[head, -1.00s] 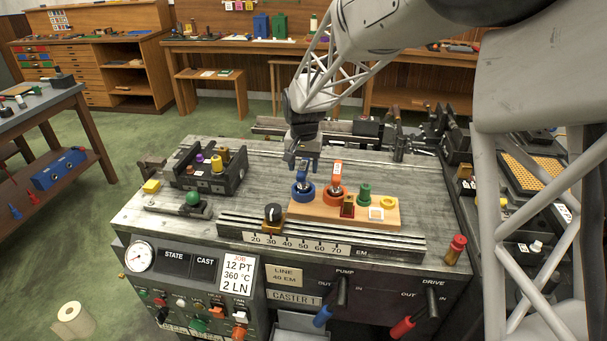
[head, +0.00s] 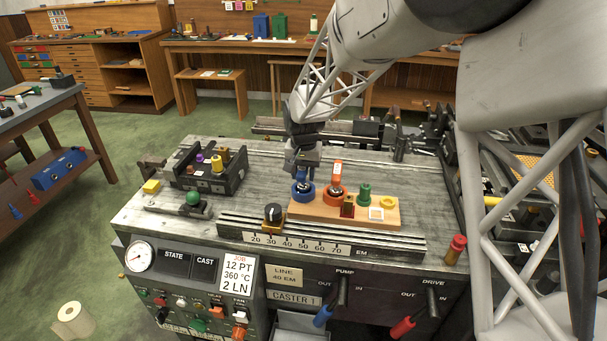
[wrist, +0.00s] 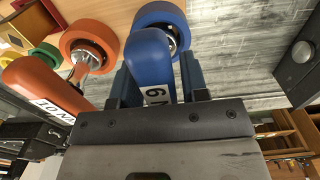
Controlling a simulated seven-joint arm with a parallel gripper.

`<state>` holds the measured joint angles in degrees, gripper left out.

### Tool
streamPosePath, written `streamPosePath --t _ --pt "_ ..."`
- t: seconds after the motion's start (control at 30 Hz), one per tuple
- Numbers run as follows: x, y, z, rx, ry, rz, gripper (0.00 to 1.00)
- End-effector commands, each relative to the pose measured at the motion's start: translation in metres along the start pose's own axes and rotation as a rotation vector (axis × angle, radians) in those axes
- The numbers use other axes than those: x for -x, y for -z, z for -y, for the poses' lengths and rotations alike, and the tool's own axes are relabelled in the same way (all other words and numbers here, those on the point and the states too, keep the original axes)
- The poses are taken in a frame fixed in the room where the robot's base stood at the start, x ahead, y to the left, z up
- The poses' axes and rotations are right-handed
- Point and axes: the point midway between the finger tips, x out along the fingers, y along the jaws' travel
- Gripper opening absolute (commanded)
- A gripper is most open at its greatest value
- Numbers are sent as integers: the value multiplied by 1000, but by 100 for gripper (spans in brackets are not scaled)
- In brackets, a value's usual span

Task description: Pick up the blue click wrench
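The blue click wrench (head: 303,191) stands on the wooden board (head: 375,214), its ring at the bottom. The wrist view shows its blue handle (wrist: 152,62), with a white number label, rising between my fingers, and its blue ring (wrist: 160,15) beyond. My gripper (head: 303,169) is directly above it, pointing down. The fingers (wrist: 157,80) stand either side of the handle and look open; firm contact is not visible. The handle is mostly hidden by my gripper in the head view.
An orange wrench (head: 336,192) stands close on the right, also in the wrist view (wrist: 45,88). A green piece (head: 365,196), a dark red block (head: 347,207) and a yellow ring (head: 389,202) share the board. A dark fixture (head: 224,182) stands left. Bare bench top lies behind.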

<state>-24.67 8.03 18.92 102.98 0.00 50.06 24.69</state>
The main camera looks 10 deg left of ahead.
Motion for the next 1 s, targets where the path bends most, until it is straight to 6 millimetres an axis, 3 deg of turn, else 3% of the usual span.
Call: streamPosePath --t 0.03,0.27,0.67,1.0 --pt "0 0 0 0 0 0 33" --pt "0 0 0 0 0 0 0" --pt "4 0 0 0 0 -1 0" --pt "38 0 0 0 1 -2 0"
